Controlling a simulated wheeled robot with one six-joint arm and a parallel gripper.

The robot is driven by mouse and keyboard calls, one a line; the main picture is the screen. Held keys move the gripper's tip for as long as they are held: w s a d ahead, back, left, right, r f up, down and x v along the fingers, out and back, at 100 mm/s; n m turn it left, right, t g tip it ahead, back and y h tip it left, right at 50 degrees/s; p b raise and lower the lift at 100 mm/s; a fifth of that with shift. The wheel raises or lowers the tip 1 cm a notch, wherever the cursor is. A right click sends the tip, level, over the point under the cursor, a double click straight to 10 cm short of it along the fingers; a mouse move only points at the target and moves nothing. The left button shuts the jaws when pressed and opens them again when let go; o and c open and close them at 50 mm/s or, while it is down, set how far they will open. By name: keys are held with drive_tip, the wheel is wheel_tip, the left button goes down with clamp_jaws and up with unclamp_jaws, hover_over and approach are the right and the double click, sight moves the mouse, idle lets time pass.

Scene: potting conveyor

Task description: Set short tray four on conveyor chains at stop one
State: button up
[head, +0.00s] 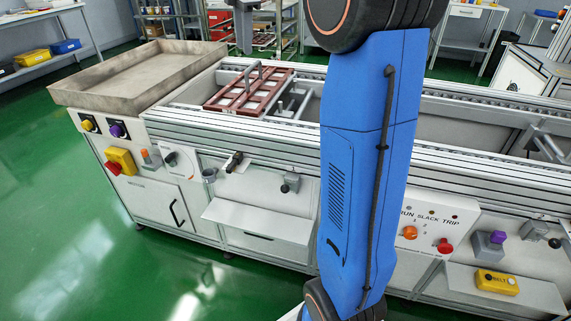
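A short reddish-brown slatted tray (226,102) with an upright grey handle lies in the left bay of the conveyor, between its long aluminium rails (240,127). It looks level and appears to rest there; the chains under it are hidden, and I cannot read a number on it. A grey part that looks like my gripper (243,42) hangs down from the top edge, above and behind the tray and apart from its handle. Its fingers are too small and edge-on to tell whether they are open. My blue arm link covers the middle of the conveyor.
A shallow empty beige basin (75,97) stands at the conveyor's left end. A yellow box (496,282) sits on the right shelf. Green floor is clear at left.

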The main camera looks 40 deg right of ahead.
drive_tip(key=s+a+f+m, duration=0.3)
drive_tip(key=s+a+m, duration=0.2)
drive_tip(key=s, duration=0.6)
drive_tip(key=s+a+f+m+t, duration=0.1)
drive_tip(key=s+a+f+m, duration=0.1)
drive_tip(key=s+f+m, duration=0.2)
drive_tip(key=s+a+f+m+t, duration=0.1)
drive_tip(key=s+f+m, duration=0.3)
drive_tip(key=s+f, duration=0.6)
drive_tip(key=s+a+f+m+t, duration=0.1)
drive_tip(key=s+a+f+m, duration=0.2)
drive_tip(key=s+f, duration=0.4)
drive_tip(key=s+m, duration=0.1)
drive_tip(key=s, duration=0.4)
drive_tip(key=shift+s+a, duration=0.15)
drive_tip(key=shift+a, duration=0.15)
